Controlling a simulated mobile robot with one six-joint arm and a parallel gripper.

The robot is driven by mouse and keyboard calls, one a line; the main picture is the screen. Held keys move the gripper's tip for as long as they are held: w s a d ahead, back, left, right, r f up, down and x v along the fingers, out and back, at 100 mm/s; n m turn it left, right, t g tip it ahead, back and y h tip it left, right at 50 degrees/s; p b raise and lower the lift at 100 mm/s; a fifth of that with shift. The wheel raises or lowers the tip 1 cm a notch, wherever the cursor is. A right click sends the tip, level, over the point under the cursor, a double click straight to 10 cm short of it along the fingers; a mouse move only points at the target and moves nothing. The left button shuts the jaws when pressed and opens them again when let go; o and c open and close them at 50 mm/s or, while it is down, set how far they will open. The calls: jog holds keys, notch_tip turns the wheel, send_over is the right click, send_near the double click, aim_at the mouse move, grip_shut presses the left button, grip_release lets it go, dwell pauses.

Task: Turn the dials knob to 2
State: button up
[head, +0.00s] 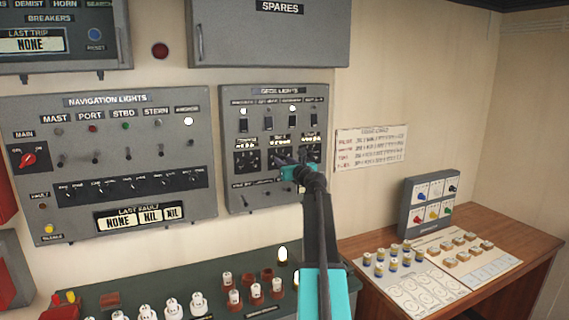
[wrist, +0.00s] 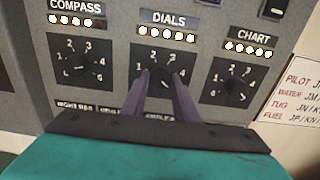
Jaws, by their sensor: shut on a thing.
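The dials knob (wrist: 161,78) is a dark round knob on a black numbered plate under the DIALS label, in the middle of the wrist view. My gripper (wrist: 163,84) is shut on it, one finger on each side. The fingers cover part of the knob and the lower numbers, and I cannot tell which number it points to. A row of lit lamps shows above it. In the head view my gripper (head: 281,161) reaches the grey deck lights panel (head: 232,188) and hides most of the knob.
The compass knob (wrist: 72,75) is close on the left and the chart knob (wrist: 236,88) close on the right. Toggle switches sit above. The navigation lights panel (head: 130,184) is farther left. Below are a counter with pegs and a wooden desk (head: 508,236).

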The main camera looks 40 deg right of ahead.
jog(key=shift+n+b, duration=0.4)
jog(key=shift+r+n+b, duration=0.1)
jog(key=shift+n+b, duration=14)
jog(key=shift+n, duration=0.4)
jog(key=o, duration=1.1)
jog(key=shift+c, duration=0.2)
